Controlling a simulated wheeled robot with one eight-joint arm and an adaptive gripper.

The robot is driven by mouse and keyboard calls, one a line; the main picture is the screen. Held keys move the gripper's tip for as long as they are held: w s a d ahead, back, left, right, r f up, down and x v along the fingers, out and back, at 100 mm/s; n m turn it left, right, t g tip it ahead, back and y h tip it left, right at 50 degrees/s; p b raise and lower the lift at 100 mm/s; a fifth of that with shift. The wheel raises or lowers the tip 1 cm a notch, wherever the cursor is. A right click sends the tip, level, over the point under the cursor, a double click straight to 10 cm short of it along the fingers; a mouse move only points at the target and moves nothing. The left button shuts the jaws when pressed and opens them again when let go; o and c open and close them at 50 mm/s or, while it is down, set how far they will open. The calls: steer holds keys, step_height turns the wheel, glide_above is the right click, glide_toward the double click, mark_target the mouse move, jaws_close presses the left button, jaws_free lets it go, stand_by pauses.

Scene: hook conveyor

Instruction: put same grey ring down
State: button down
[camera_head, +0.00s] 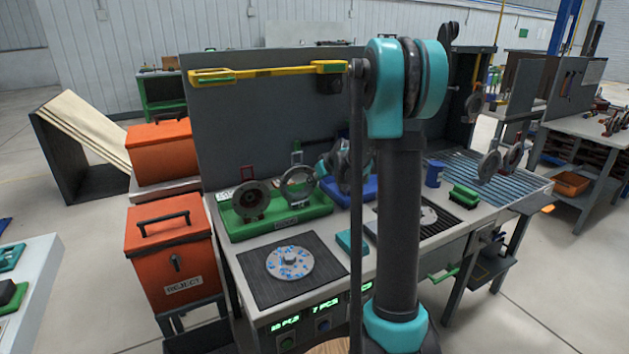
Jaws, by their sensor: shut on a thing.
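My gripper (328,164) shows only in part, as small teal and dark pieces behind my arm above the blue tray (362,188). It is shut on a grey ring (343,157), but its fingertips are mostly hidden. One grey ring (250,199) stands upright at the left of the green tray (278,227). Another grey ring (299,183) stands upright at that tray's right. A grey disc with blue spots (290,262) lies flat on the black mat (247,284). My arm hides much of the blue tray.
An orange reject bin (170,245) stands left of the bench, with another orange box (160,152) behind it. A grey panel (255,120) backs the bench. A teal block (351,243) lies near my arm.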

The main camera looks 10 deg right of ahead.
steer(key=c, duration=1.4)
jaws_free()
steer(key=v, duration=1.2)
